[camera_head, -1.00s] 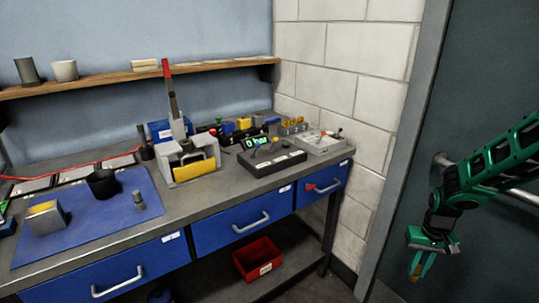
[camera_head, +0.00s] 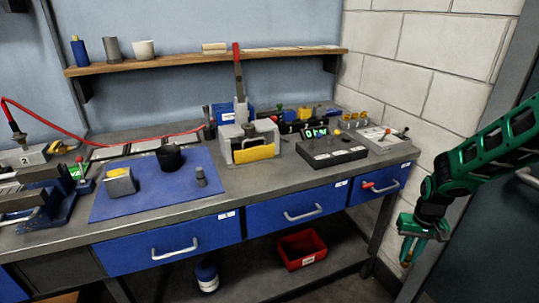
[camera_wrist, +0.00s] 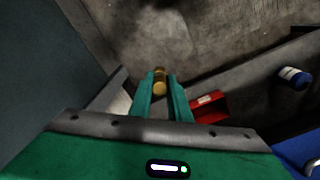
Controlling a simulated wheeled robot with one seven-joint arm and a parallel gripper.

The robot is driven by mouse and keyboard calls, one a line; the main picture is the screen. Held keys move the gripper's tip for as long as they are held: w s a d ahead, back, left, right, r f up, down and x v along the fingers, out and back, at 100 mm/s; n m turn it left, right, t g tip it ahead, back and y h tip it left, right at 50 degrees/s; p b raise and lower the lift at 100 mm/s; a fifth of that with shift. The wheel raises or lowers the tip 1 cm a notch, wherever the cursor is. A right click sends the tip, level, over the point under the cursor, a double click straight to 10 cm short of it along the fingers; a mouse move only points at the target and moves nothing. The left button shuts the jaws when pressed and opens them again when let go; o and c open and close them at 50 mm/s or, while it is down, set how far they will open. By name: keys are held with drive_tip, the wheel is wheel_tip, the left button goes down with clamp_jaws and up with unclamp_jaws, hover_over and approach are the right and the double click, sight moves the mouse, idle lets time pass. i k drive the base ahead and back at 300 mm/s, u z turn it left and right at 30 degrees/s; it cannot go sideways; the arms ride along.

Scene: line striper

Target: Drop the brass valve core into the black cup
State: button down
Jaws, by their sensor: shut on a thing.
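My gripper (camera_head: 409,252) hangs at the right of the head view, in front of and beyond the bench's right end, well away from the mat. In the wrist view my gripper (camera_wrist: 160,88) is shut on the brass valve core (camera_wrist: 159,84), a small gold piece between the green fingertips, above the floor. The black cup (camera_head: 170,158) stands upright on the blue mat (camera_head: 130,207) on the bench, at the left of the head view. I cannot see into its bottom.
On the mat are a grey block with a yellow top (camera_head: 120,182) and a small grey cylinder (camera_head: 201,177). A press with a red lever (camera_head: 248,142) and a black display box (camera_head: 332,152) stand to the right. A red bin (camera_head: 302,249) is on the lower shelf.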

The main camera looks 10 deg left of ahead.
sight(170, 167)
drive_tip(key=u, duration=1.05)
